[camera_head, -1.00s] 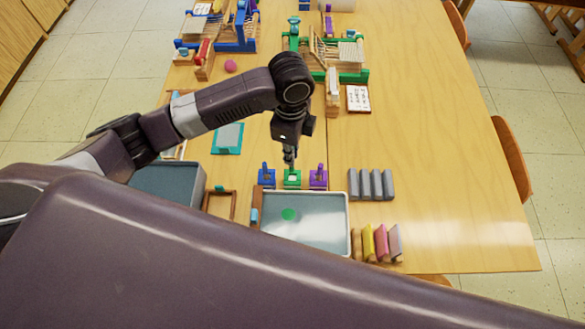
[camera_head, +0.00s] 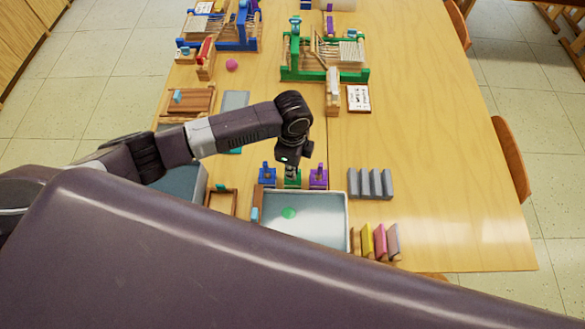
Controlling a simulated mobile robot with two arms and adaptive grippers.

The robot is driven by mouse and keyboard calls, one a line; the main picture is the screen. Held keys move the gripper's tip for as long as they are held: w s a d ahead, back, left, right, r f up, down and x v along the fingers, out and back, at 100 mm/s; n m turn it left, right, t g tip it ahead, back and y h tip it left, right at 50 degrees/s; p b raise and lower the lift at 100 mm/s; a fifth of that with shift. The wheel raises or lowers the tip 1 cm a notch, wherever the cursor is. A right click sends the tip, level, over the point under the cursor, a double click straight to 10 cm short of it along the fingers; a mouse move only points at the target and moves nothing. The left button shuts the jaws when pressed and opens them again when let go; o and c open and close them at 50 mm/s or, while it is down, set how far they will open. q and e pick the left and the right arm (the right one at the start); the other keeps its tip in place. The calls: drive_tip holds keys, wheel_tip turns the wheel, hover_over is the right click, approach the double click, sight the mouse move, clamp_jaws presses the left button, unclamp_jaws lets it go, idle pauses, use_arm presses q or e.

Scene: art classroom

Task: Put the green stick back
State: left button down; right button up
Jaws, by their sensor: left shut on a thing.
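My left gripper (camera_head: 292,172) points down over the green holder (camera_head: 292,183), in the middle of a row of three. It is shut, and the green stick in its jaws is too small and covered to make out. Gripper and holder overlap in the picture, so I cannot tell whether the stick is inside the holder. The blue holder (camera_head: 267,179) on the left and the purple holder (camera_head: 318,180) on the right each have an upright stick in their own colour. My right gripper is not in view.
A white-rimmed tray (camera_head: 330,243) with a green spot (camera_head: 288,213) lies just in front of the holders. Grey blocks (camera_head: 371,184) and coloured pieces (camera_head: 380,241) stand to the right. A green loom (camera_head: 325,75) is behind. The table's right side is clear.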

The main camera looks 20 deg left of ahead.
use_arm(q)
drive_tip(key=c, duration=2)
unclamp_jaws()
drive_tip(key=shift+f, duration=0.1)
drive_tip(key=shift+c, duration=0.2)
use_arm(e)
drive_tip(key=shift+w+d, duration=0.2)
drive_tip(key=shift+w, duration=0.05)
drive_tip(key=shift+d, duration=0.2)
use_arm(q)
drive_tip(key=shift+r, duration=0.35)
wheel_tip(320, 180, up, 12)
drive_tip(key=shift+f+b, duration=0.15)
drive_tip(key=shift+b, duration=0.55)
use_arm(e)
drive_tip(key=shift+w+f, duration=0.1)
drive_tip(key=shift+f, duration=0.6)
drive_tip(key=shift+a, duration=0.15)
